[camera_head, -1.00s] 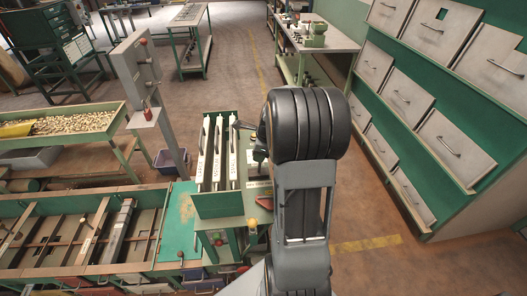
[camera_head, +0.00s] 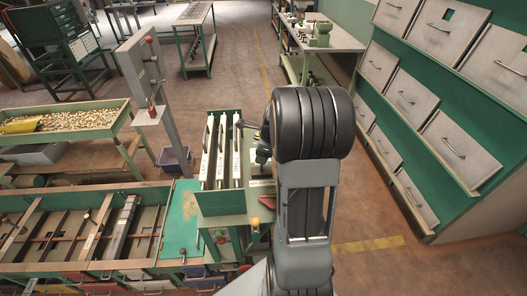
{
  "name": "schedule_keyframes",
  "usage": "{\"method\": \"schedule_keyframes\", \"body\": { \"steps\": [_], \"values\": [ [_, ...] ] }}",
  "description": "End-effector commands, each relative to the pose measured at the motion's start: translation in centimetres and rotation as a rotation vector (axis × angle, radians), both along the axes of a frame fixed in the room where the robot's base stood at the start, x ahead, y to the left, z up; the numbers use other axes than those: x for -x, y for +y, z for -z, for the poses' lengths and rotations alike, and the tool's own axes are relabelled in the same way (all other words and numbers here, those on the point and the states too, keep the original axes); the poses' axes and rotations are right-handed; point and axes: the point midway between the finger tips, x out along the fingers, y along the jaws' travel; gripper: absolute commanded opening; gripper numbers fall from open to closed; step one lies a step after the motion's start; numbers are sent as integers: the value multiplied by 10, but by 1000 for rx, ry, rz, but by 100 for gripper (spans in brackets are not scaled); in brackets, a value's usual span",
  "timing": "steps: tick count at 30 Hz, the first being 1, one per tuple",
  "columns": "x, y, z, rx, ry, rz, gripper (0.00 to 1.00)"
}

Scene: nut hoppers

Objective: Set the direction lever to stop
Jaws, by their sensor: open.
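No part is clearly marked as the direction lever, and I cannot tell which handle it is. A small red handle (camera_head: 151,104) stands on a bracket of the grey post (camera_head: 143,70) at left. A small knobbed handle (camera_head: 183,261) sits at the front of the green plate by the conveyor frame. A yellow knob (camera_head: 254,222) is at the front of the small bench in the middle. My arm rises through the middle right and covers part of that bench. My gripper is not visible, hidden behind or outside the arm's outline.
A green-framed rack with upright pale bars (camera_head: 222,158) stands on the small bench. A conveyor frame (camera_head: 70,269) and a tray of nuts (camera_head: 75,122) lie left. Green hopper cabinets (camera_head: 440,205) line the right. The floor (camera_head: 375,275) between is clear.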

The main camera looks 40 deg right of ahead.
Motion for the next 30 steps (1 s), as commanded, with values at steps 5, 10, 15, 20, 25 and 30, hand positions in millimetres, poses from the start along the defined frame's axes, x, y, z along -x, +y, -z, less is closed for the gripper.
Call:
{"method": "schedule_keyframes", "body": {
  "steps": [5, 10, 15, 20, 25, 30],
  "values": [
    [2, -2, -11, 3, -4, 1, 58],
    [9, -6, -41, 4, -6, 1, 58],
    [19, -10, -75, 3, -5, 1, 58],
    [26, -13, -102, 3, -3, 1, 58],
    [32, -15, -122, 1, -3, 1, 58],
    [34, -16, -131, 0, 0, 1, 58]
  ]
}}
